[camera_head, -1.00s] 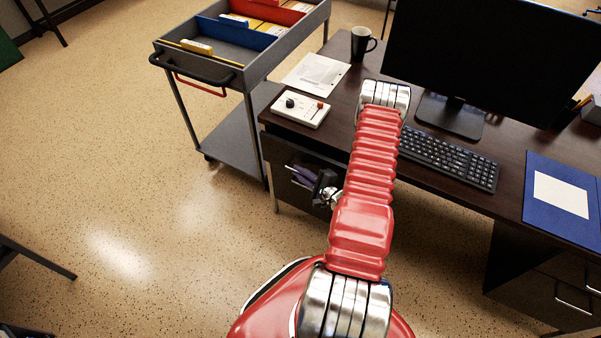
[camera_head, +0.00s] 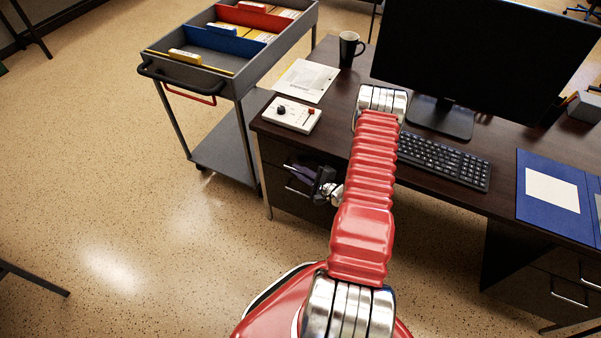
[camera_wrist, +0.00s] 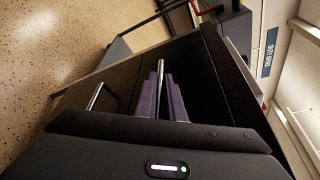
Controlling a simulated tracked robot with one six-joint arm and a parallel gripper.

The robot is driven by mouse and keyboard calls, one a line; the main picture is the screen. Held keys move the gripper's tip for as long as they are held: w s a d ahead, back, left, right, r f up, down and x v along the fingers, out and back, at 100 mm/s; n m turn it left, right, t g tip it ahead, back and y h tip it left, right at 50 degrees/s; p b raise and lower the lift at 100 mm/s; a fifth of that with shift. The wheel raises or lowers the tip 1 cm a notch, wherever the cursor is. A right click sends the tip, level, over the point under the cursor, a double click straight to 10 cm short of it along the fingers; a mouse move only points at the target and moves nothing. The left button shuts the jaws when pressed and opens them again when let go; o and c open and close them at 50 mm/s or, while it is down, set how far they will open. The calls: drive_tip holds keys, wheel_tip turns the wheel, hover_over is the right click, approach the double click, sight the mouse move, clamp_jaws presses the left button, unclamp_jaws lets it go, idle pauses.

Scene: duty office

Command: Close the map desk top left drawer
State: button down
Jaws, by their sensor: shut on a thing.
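The map desk (camera_head: 470,190) is dark wood, with a drawer pedestal under its left end. The top left drawer (camera_head: 274,152) has a dark front, partly hidden by my gripper and arm. How far it stands open I cannot tell. My gripper (camera_head: 298,172) is at this front. In the wrist view its two purple-grey fingers (camera_wrist: 160,100) are shut on the drawer's metal bar handle (camera_wrist: 161,72), which shows between them. A second bar handle (camera_wrist: 95,96), on the drawer below, is apart from the fingers; it also shows in the head view (camera_head: 297,191).
A grey trolley (camera_head: 237,90) with file folders stands close left of the desk. A control box (camera_head: 292,115), paper, mug (camera_head: 349,48), keyboard (camera_head: 445,162) and monitor are on the desktop. The floor in front and to the left is mostly clear.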

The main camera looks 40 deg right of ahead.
drive_tip(key=shift+d+f, duration=0.15)
drive_tip(key=shift+d, duration=0.1)
drive_tip(key=c, duration=2.2)
unclamp_jaws()
drive_tip(key=shift+o, duration=0.2)
drive_tip(key=shift+w, duration=0.1)
drive_tip(key=a+v, duration=0.1)
drive_tip(key=v, duration=1.2)
drive_tip(key=shift+s+d+r, duration=0.25)
drive_tip(key=shift+s+d, duration=0.15)
